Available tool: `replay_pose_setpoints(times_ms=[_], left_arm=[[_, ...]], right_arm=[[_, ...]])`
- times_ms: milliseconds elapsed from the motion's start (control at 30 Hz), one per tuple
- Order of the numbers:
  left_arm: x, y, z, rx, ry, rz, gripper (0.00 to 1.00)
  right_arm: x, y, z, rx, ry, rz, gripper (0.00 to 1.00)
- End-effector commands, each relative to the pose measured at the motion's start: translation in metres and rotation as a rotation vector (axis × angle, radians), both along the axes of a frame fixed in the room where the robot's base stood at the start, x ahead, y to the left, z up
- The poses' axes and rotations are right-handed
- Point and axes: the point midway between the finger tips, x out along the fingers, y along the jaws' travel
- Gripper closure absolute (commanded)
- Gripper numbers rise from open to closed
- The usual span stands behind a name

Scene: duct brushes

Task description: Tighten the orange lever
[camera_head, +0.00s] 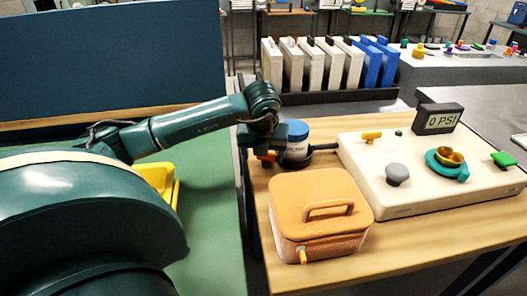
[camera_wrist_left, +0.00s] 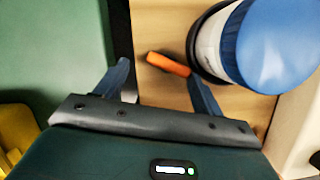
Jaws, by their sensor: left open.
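An orange lever (camera_wrist_left: 168,64) shows in the left wrist view, beside a white jar with a blue lid (camera_wrist_left: 278,45). In the head view a small orange-red part (camera_head: 267,157) shows beside the jar (camera_head: 297,138), partly hidden by my gripper. My left gripper (camera_head: 262,150) is open at the table's left edge. In the left wrist view its two fingers (camera_wrist_left: 160,76) are spread, with the lever ahead between their tips; I cannot tell whether they touch it. The lever's mount is not clear. My right gripper is not in view.
A dark round holder (camera_head: 322,148) surrounds the jar's base. An orange case with a handle (camera_head: 318,190) stands in front of it. A cream panel (camera_head: 410,198) with knobs and a gauge reading 0 PSI (camera_head: 439,119) stands to the right. A yellow bin (camera_head: 158,180) is at left.

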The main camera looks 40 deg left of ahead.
Motion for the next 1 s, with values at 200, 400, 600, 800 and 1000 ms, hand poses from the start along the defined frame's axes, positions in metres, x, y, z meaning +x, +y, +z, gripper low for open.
replay_pose_setpoints(times_ms=[200,400,600,800,1000], left_arm=[[0.0,-0.004,0.027,-0.005,-0.032,-0.007,0.27],[-0.006,-0.007,0.039,-0.005,-0.025,-0.007,0.27],[-0.011,-0.01,0.051,-0.005,-0.023,-0.009,0.27],[-0.017,-0.012,0.063,-0.004,-0.021,-0.008,0.27],[-0.021,-0.015,0.076,-0.006,-0.021,-0.01,0.27]], right_arm=[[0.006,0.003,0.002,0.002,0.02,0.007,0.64],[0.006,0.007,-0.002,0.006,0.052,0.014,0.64],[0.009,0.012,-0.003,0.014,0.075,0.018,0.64],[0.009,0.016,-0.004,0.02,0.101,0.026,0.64],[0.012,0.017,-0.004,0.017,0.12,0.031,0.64]])
